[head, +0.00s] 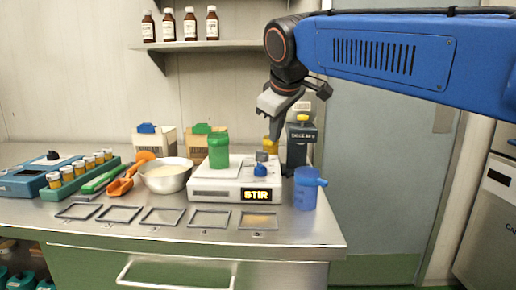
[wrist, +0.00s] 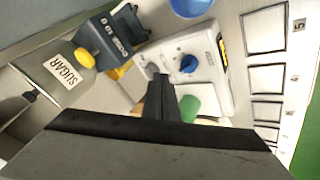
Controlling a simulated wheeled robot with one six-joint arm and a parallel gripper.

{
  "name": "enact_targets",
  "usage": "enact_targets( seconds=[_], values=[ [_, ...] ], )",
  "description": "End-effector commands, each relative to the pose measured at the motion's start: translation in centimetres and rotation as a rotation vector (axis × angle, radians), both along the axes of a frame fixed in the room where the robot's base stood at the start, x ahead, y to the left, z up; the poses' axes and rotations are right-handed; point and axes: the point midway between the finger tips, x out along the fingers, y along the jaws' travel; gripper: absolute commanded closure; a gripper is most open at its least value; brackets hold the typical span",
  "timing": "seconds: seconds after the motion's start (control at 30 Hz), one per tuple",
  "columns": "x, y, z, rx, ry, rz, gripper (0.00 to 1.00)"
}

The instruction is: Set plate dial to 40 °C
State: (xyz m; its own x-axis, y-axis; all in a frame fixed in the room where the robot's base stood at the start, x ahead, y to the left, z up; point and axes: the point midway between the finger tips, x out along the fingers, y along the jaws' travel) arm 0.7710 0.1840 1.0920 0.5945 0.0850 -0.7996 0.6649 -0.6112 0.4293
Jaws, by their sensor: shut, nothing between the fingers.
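The white stirring hotplate (head: 208,194) stands on the steel bench, and its front display (head: 257,195) reads STIR. It also shows in the wrist view (wrist: 208,42). A blue dial (head: 260,170) sits on its right part and also shows in the wrist view (wrist: 188,64). A small grey part (head: 262,156) is behind the dial. I cannot read any dial setting. A green container (head: 218,150) stands on the plate's left part. My gripper (wrist: 160,78) is shut and empty, pointing down above the plate's back right side, apart from the blue dial in the wrist view.
A dark dosing device (head: 300,145) with a yellow knob stands close behind right. Several square frames (head: 210,219) line the front edge. Cartons (head: 158,140) stand behind.

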Motion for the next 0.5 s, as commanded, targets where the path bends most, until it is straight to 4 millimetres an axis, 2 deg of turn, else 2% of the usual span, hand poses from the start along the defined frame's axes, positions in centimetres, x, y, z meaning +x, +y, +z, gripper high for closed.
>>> enact_targets(
  seconds=[0.03,0.1,0.2,0.37,0.5],
  values=[
    [0.7,1.8,0.2,0.001,0.001,0.028,1.00],
    [1.3,3.7,0.4,0.004,0.001,0.058,1.00],
    [1.9,5.3,0.7,0.006,0.001,0.086,1.00],
    [2.3,6.2,0.4,0.006,0.001,0.099,1.00],
    [3.2,6.3,-0.8,0.006,0.002,0.096,1.00]
  ],
)
